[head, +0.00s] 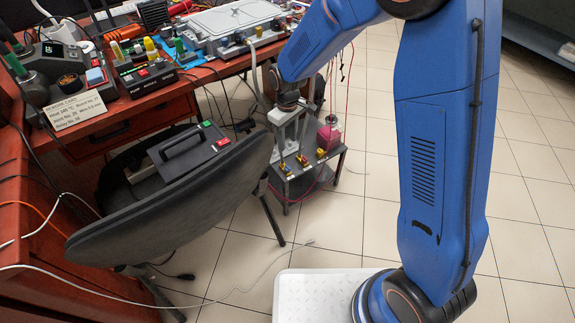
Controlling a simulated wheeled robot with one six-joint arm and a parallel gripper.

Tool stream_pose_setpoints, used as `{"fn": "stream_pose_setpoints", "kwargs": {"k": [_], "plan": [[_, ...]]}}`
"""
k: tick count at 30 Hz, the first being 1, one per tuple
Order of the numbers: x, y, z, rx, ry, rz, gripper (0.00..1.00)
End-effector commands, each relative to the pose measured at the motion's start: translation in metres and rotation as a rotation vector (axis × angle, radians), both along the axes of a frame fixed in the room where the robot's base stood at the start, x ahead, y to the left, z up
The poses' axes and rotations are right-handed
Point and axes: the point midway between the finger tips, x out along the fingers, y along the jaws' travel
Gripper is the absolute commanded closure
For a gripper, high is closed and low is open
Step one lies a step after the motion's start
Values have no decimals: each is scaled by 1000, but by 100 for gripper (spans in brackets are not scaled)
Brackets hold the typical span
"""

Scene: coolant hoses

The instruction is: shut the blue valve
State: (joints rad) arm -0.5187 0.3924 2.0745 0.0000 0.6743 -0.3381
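My blue arm reaches down and left to a small cart (332,168) with a dark top and grey frame. My gripper (291,148), pale grey, hangs over the cart's left part. Its two fingers look apart with nothing seen between them. The fingers seem above or behind the row; contact cannot be told.
A red-brown desk (130,105) crowded with devices is at upper left. An office chair (185,205) bearing a black case (188,150) stands left of the cart. A pink container (328,137) stands on the cart, near red hoses. Cables lie on the tiled floor (350,225).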

Motion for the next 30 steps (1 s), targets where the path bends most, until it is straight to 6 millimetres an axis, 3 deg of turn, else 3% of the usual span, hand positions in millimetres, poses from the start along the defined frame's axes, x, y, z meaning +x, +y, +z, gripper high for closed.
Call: {"fn": "stream_pose_setpoints", "kwargs": {"k": [21, 30], "plan": [[-1, -1, -125, -2, 3, -1, 61], [-1, -1, -147, 0, 0, -1, 61]]}}
